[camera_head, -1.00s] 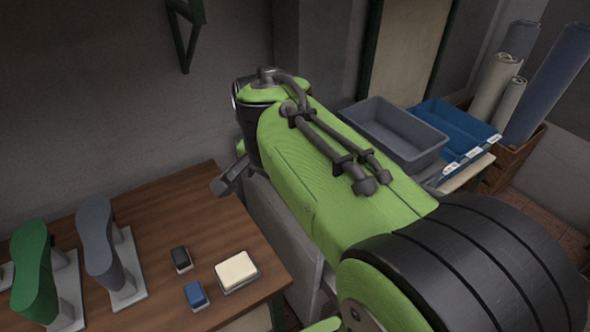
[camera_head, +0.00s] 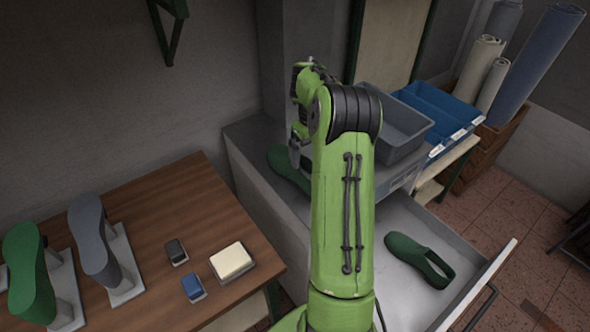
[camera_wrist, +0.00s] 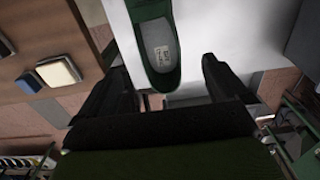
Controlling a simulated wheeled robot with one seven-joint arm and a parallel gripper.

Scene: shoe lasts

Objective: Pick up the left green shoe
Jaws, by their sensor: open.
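One green shoe (camera_head: 286,168) lies on the grey cabinet top at the left, partly hidden behind my arm. A second green shoe (camera_head: 420,260) lies in the open drawer to the right. My gripper (camera_head: 298,150) is above and beside the shoe on the cabinet, pointing down; its fingertips are hard to make out there. In the wrist view my gripper (camera_wrist: 165,80) is open, with a finger on each side. A green shoe (camera_wrist: 158,45) with a pale, labelled insole shows beyond and between the fingers, on a white surface, not gripped.
A wooden table (camera_head: 180,215) at the left bears a green last (camera_head: 30,275), a grey last (camera_head: 92,235), a cream-topped block (camera_head: 232,261) and small dark and blue blocks. A grey bin (camera_head: 400,130) stands behind my arm. The drawer (camera_head: 395,296) sticks out at the right.

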